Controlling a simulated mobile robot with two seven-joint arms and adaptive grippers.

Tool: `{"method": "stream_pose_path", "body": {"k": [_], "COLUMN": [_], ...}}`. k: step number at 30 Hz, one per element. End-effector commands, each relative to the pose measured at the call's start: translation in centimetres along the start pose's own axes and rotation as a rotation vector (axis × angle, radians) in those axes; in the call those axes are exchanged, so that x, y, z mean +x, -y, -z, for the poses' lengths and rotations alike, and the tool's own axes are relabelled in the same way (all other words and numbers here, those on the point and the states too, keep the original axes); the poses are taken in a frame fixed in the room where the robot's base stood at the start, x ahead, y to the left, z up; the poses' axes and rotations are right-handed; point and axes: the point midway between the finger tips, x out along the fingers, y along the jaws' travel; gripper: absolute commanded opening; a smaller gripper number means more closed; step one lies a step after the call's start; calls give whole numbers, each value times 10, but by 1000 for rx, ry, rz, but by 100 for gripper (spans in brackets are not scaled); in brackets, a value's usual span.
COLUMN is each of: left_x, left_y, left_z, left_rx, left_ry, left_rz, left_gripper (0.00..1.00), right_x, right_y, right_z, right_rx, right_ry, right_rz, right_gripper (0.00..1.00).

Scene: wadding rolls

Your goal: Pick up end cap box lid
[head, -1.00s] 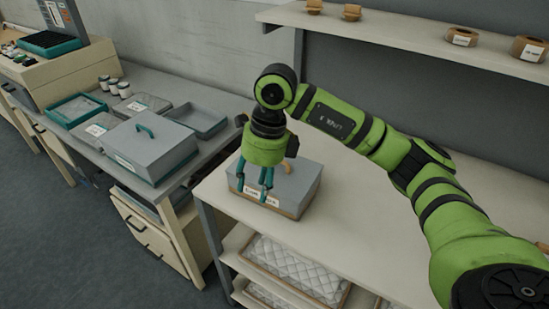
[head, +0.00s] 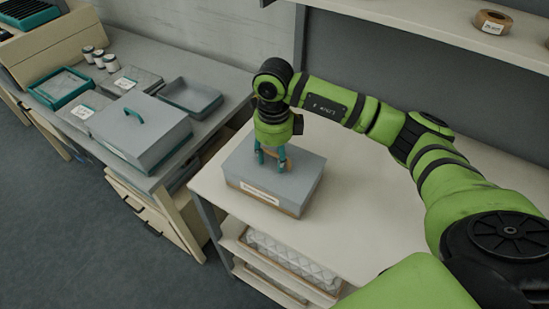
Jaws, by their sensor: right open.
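The end cap box (head: 267,205) stands on the pale shelf unit's top, with a label on its front. Its grey lid (head: 304,173) is on it. I cannot tell whether the fingers touch the handle or lid. My left gripper is out of view.
A larger grey box (head: 142,135) with a teal handle stands on the left bench, near an open grey tray (head: 191,97) and a teal-rimmed tray (head: 62,88). A tape roll (head: 493,21) sits on the upper shelf. The pale top (head: 375,215) right of the box is clear.

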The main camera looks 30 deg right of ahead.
Motion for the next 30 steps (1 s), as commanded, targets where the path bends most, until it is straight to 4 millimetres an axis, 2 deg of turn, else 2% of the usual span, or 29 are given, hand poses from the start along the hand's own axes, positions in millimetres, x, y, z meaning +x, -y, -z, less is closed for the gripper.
{"method": "stream_pose_path", "body": {"k": [1,5,6,8,9,17,25,30], "left_x": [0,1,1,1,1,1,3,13], "left_y": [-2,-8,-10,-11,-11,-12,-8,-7], "left_z": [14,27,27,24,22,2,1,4], "left_rx": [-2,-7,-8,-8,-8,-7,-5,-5], "left_ry": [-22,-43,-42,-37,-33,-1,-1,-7], "left_rz": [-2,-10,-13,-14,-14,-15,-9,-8], "left_gripper": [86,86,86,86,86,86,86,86], "right_x": [1,1,1,1,1,1,-2,-16], "right_y": [0,0,0,0,0,0,0,0], "right_z": [0,0,0,0,0,0,-1,-1], "right_rx": [0,-1,-1,-1,-1,-1,-1,-1], "right_ry": [0,0,0,0,0,0,2,5], "right_rz": [0,0,0,0,0,0,0,2], "right_gripper": [47,47,39,15,0,0,0,0]}}
